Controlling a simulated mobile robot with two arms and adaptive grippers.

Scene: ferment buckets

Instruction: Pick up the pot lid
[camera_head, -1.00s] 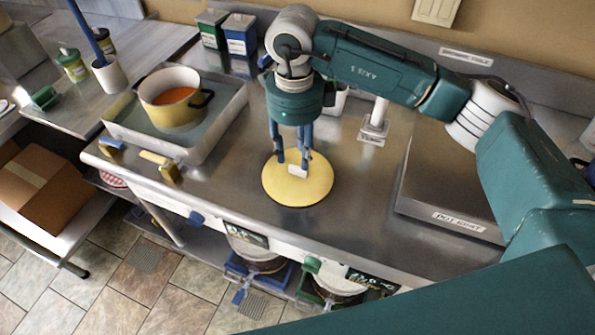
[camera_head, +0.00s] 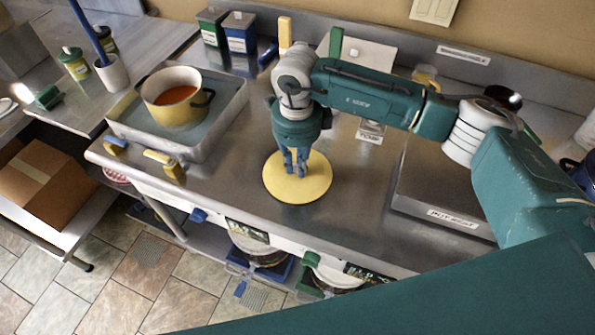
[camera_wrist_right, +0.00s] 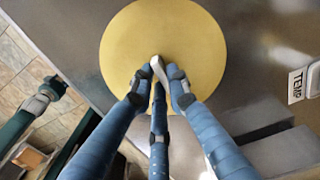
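The pot lid is a round yellow disc (camera_head: 312,190) with a small pale knob, lying flat on the steel counter. In the right wrist view the lid (camera_wrist_right: 125,45) fills the upper middle. My right gripper (camera_head: 297,165) points down over its centre, with its blue fingers drawn together around the knob. In the wrist view the fingertips (camera_wrist_right: 158,76) close in on the pale knob (camera_wrist_right: 157,63), which is partly hidden by them. The yellow pot (camera_head: 172,113) with orange contents stands open in a tray at the left.
The grey tray (camera_head: 222,122) holding the pot is left of the lid. A low metal platform (camera_head: 440,215) is at the right. A small stand with a label (camera_head: 371,130) is behind the lid. The counter's front edge is close before the lid.

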